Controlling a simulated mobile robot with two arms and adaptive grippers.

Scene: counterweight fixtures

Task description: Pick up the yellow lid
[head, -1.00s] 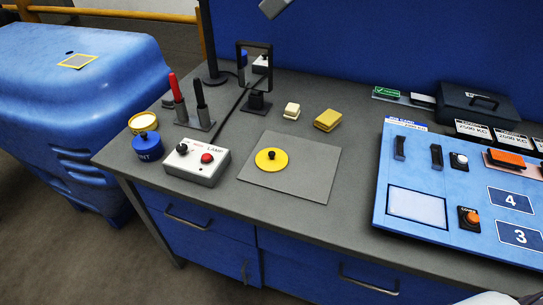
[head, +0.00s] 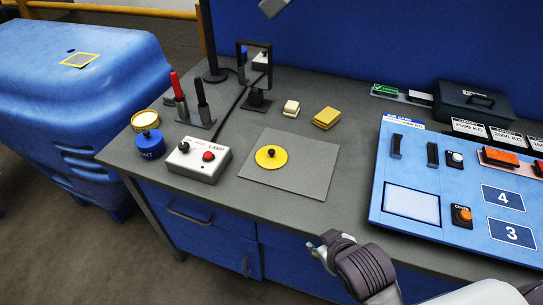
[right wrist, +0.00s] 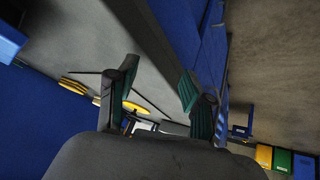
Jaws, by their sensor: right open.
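The yellow lid (head: 277,162) is a flat round disc with a black knob. It lies on a grey square mat (head: 310,180) on the workbench. My right gripper (head: 323,248) is in front of the bench's front edge, to the lower right of the lid and apart from it. In the right wrist view my right gripper (right wrist: 158,80) is open, with nothing between its fingers. A yellow shape partly hidden behind one finger there may be the lid (right wrist: 135,108). My left gripper is not in view.
A lamp box (head: 199,160) with a red button, a blue pot (head: 149,145) and a yellow-topped tin (head: 145,120) stand left of the mat. Yellow sponge-like blocks (head: 327,118) lie behind it. A blue control panel (head: 460,190) is at right. The bench between mat and panel is clear.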

